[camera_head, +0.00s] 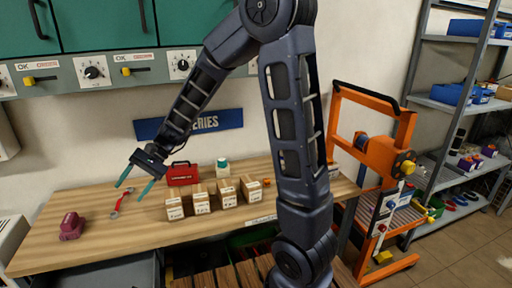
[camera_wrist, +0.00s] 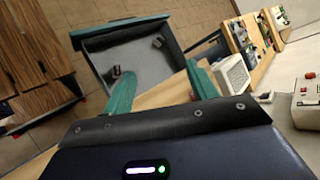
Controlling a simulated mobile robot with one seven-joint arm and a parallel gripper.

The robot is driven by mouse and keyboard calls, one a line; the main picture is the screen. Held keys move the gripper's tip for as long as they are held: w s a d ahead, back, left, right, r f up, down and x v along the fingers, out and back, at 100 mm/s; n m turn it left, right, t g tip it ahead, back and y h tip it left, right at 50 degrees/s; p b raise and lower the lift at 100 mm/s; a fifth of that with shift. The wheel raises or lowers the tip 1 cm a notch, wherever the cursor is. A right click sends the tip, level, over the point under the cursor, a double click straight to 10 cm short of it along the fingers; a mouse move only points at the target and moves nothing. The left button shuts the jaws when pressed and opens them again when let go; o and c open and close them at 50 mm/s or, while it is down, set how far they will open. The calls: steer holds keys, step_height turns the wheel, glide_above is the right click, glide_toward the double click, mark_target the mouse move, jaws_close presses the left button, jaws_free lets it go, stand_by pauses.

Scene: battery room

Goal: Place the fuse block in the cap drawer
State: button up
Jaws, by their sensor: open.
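My gripper (camera_head: 136,181) is open, its two teal fingers apart, above the left half of the wooden bench in the head view. Nothing shows between its fingers (camera_wrist: 160,88) in the wrist view. An open grey drawer (camera_wrist: 150,70) with a teal front lies beyond the fingertips there; I cannot tell whether it is the cap drawer. Two small dark items (camera_wrist: 117,72) (camera_wrist: 157,42) lie apart inside it, too small to identify. A maroon block-like object (camera_head: 71,227) sits at the bench's left end, apart from my gripper. I cannot tell for sure which object is the fuse block.
The bench (camera_head: 115,235) also bears a red wrench (camera_head: 121,202), a red case (camera_head: 183,174), a teal-capped bottle (camera_head: 223,168) and several cardboard boxes (camera_head: 228,197). An orange wheeled lift (camera_head: 378,150) and shelving (camera_head: 470,105) stand right. The bench's front left is clear.

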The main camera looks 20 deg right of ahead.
steer(key=s+d+r+t+h, duration=0.2)
steer(key=d+r+t+h, duration=0.1)
steer(key=d, duration=1)
steer(key=s+d+r+t+h, duration=0.2)
steer(key=d+r+t+h, duration=0.1)
steer(key=d, duration=1.1)
steer(key=s+d+r+n+t+h, duration=0.1)
steer(key=s+d+r+t+h, duration=0.1)
steer(key=d, duration=1.2)
steer(key=r+t+h, duration=0.1)
steer(key=t, duration=0.1)
steer(key=shift+s+r+t, duration=0.2)
steer(key=shift+s+t, duration=0.1)
steer(key=shift+t, duration=0.1)
